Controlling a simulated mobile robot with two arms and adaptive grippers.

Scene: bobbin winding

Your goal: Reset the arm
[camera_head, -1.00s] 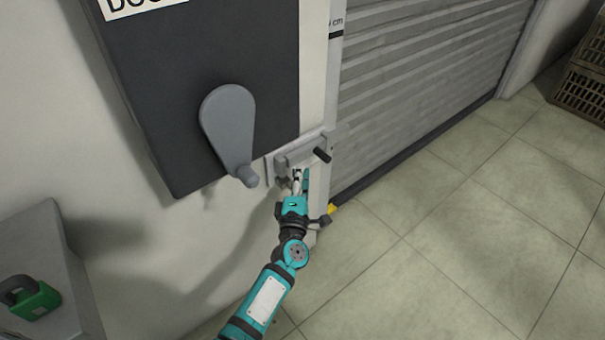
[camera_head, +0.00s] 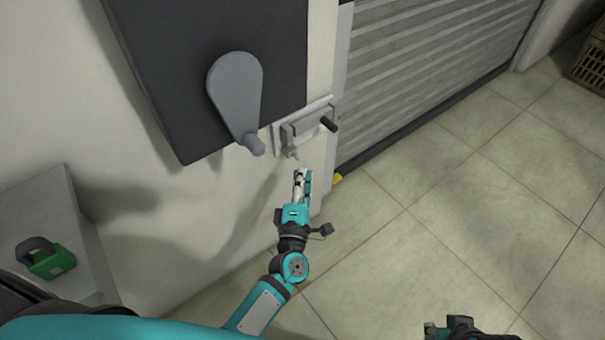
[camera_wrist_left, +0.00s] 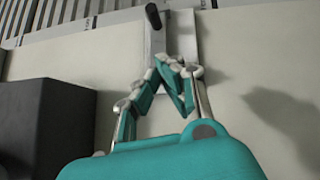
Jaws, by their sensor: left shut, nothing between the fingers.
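My left gripper (camera_head: 302,176) is shut and empty in the head view, a little below the latch (camera_head: 308,124) on the wall beside the shutter and apart from it. The latch is a grey metal bracket with a bolt and a black knob. In the left wrist view my left gripper (camera_wrist_left: 172,66) has its fingertips together in front of the latch plate (camera_wrist_left: 183,40). The black knob (camera_wrist_left: 153,16) shows above the fingers. My right gripper (camera_head: 455,328) shows only partly at the bottom edge of the head view, and its fingers cannot be made out.
A dark box (camera_head: 215,60) with a grey crank lever (camera_head: 238,95) hangs left of the latch. A green padlock (camera_head: 50,262) lies on a grey ledge (camera_head: 45,205) at the left. A ribbed shutter (camera_head: 420,70) and crate (camera_head: 590,62) are at the right. The tiled floor is clear.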

